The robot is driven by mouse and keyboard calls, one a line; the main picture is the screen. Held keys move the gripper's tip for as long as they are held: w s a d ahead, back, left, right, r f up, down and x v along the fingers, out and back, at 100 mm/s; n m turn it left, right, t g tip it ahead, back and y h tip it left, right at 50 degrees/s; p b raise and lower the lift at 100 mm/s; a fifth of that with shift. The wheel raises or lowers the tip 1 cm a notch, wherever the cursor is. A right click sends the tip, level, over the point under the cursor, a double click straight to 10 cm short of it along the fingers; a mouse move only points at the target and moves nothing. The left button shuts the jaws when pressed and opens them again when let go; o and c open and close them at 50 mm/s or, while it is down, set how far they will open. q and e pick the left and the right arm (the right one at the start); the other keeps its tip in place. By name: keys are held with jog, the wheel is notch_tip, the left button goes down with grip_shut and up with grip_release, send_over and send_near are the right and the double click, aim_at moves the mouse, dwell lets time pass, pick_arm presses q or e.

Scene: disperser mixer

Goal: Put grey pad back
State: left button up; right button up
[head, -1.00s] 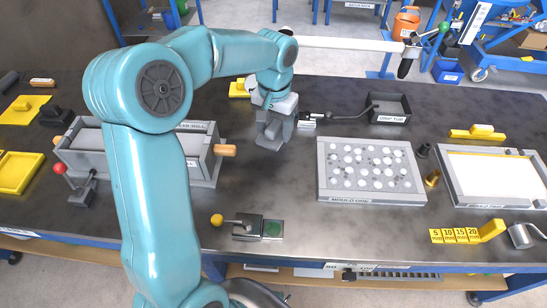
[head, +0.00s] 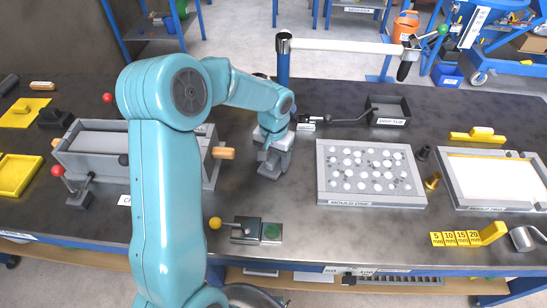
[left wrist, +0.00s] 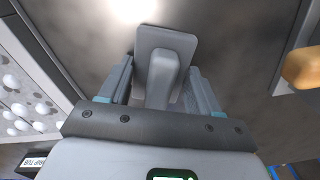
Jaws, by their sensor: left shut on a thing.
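The grey pad (left wrist: 163,42) shows in the left wrist view as a flat plate with a raised grip on it. My left gripper (left wrist: 158,88) has its two fingers shut on that grip, one on each side. In the head view my left gripper (head: 271,163) points down over the dark bench top, between the long grey trough and mould one. I cannot tell the pad apart from the grey fingers there, nor whether it touches the bench. My right gripper is not in view.
The grey trough (head: 75,150) with a wooden handle (head: 223,153) stands left of the gripper. Mould one (head: 368,199) is to the right, the drip tub (head: 388,112) behind it. A yellow-knobbed lever (head: 215,223) sits in front. Bare bench lies between.

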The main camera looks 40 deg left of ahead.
aim_at(274, 156)
pick_arm(q)
jog(key=o, duration=1)
jog(key=shift+f, duration=0.2)
jog(key=shift+r, duration=0.1)
notch_tip(274, 156, up, 12)
jog(key=shift+r+p, duration=0.15)
jog(key=shift+p, duration=0.4)
